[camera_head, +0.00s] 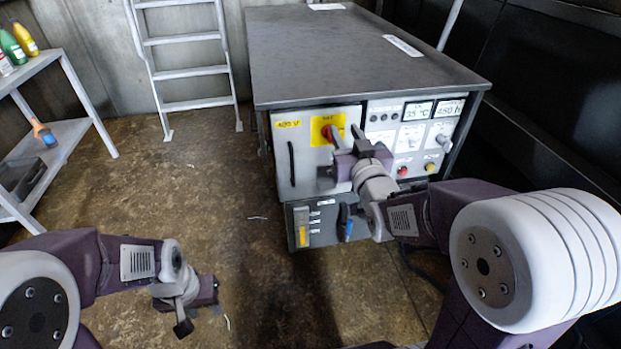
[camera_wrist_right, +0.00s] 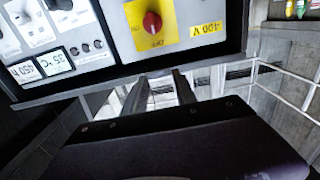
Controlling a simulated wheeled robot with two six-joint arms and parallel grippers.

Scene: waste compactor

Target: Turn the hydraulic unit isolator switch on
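The hydraulic unit (camera_head: 357,60) is a grey cabinet with a dark flat top. Its isolator switch is a red knob (camera_head: 327,132) on a yellow plate (camera_head: 318,139), left of the gauges. The red knob also shows in the wrist view (camera_wrist_right: 152,22), upside down, with lettering below and left of it; its exact angle is hard to tell. My right gripper (camera_head: 346,133) is open just in front of the plate, its two fingers apart and empty, and not visibly touching the knob. My left gripper (camera_head: 200,316) is low over the floor, empty, its fingers apart.
Right of the switch are displays (camera_head: 433,110), dials and red and yellow buttons. A black door handle (camera_head: 292,163) stands out at the left. A lower box (camera_head: 322,222) has a blue-marked lever.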

